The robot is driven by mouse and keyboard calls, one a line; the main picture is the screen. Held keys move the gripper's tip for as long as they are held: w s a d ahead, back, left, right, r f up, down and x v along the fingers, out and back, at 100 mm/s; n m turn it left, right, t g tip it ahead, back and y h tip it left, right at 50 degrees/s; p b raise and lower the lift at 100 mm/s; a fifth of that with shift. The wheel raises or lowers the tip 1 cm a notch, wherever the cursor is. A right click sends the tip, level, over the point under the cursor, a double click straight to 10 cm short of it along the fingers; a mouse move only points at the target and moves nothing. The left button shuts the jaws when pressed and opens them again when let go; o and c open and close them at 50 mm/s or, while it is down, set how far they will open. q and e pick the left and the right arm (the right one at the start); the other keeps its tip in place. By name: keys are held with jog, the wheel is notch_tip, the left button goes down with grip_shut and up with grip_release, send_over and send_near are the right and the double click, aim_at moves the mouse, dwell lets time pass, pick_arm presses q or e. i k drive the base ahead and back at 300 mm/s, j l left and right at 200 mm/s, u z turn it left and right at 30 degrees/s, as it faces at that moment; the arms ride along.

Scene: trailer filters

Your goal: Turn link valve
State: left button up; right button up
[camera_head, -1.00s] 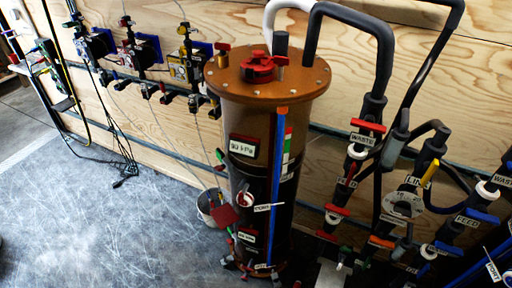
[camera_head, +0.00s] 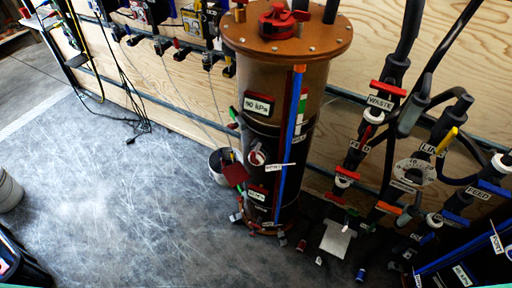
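The link valve is on the black piping at the right, with a white "LINK" label (camera_head: 431,149) and a yellow handle (camera_head: 446,140) tilted up to the right. A round pale dial plate (camera_head: 414,172) sits just below it. A valve with a red handle and a "WASTE" label (camera_head: 380,103) is up and to the left. A blue-handled valve with a "FEED" label (camera_head: 479,193) is to the lower right. Neither of my grippers shows in the head view.
A tall filter column (camera_head: 275,90) with a copper-coloured lid stands in the middle, left of the valves. Part of another column (camera_head: 455,262) is at the lower right. The grey floor (camera_head: 110,210) at the left is mostly clear.

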aim_at(446, 139)
jog(key=z, duration=2.3)
